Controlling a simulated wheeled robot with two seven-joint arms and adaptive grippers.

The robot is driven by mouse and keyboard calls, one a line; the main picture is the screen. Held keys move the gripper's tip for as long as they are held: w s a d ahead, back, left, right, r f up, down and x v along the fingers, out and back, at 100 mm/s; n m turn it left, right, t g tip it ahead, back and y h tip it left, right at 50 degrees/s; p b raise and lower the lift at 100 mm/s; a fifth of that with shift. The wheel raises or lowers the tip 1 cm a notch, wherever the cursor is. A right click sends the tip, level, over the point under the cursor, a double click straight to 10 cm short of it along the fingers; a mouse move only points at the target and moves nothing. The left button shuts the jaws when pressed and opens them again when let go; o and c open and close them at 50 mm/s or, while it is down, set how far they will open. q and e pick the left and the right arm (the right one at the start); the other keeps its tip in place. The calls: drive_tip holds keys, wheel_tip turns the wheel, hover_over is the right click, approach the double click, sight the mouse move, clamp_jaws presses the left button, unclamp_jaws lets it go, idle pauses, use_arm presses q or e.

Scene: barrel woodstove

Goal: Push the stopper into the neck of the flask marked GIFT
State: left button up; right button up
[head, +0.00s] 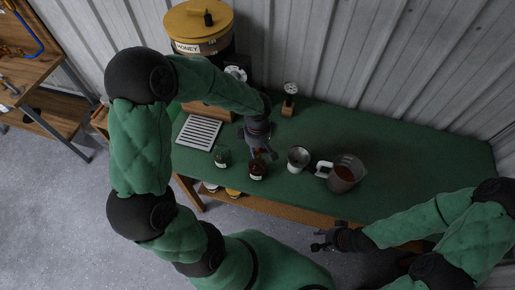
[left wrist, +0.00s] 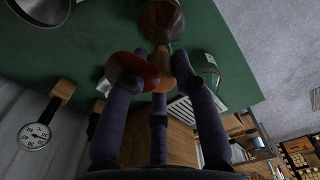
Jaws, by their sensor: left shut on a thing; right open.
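My left gripper (head: 262,150) points down over the green table and is shut on a reddish-brown stopper (left wrist: 135,68). A tan, cork-like part (left wrist: 182,70) shows between the fingers in the left wrist view. A small dark red-brown flask (head: 257,172) with a pale label stands just below the gripper; it also shows in the left wrist view (left wrist: 160,20). I cannot tell whether the stopper touches its neck. A greenish flask (head: 221,156) with a pale label stands to its left. I cannot read either label. My right gripper (head: 322,242) is open and empty in front of the table.
A metal cup (head: 298,158) and a jug of brown liquid (head: 345,173) stand right of the flasks. A slotted tray (head: 198,132) lies left. A dial gauge (head: 290,90) and a honey tank (head: 199,25) stand behind. The table's right end (head: 430,160) is clear.

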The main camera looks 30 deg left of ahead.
use_arm(q)
drive_tip(key=shift+f+b, duration=0.85)
drive_tip(key=shift+b, duration=0.15)
idle(0.3)
drive_tip(key=o, duration=0.9)
drive_tip(key=shift+r, duration=0.15)
drive_tip(key=shift+r+p, duration=1.85)
drive_tip(key=shift+r, duration=1.05)
